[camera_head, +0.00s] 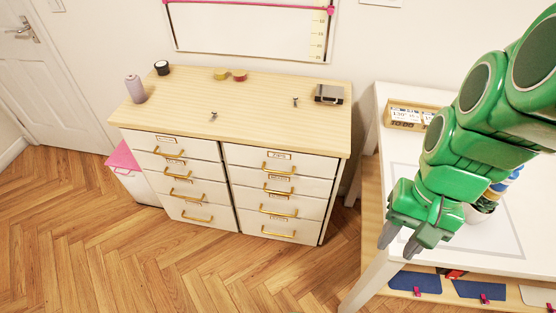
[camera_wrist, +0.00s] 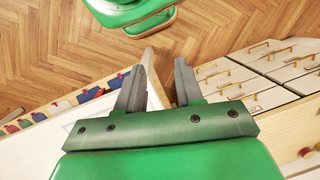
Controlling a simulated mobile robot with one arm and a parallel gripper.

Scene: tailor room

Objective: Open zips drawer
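A pale wooden-topped cabinet (camera_head: 230,105) with two columns of white drawers stands left of centre in the head view. The top right drawer (camera_head: 312,163) has a brass handle and a small label that seems to read ZIPS, though it is hard to read. All drawers look shut. The drawer fronts (camera_wrist: 270,98) also show at the right of the wrist view. My gripper (camera_head: 401,243) is open and empty, right of the cabinet and apart from it, by the near left part of the white table. Its two fingers (camera_wrist: 160,80) are spread in the wrist view.
The white table (camera_head: 400,165) at right carries a wooden box (camera_head: 408,116). A pink-lidded bin (camera_head: 130,178) stands left of the cabinet. Spools, tapes and a dark box (camera_head: 329,94) lie on the cabinet top. The wooden floor (camera_head: 180,270) before the drawers is clear.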

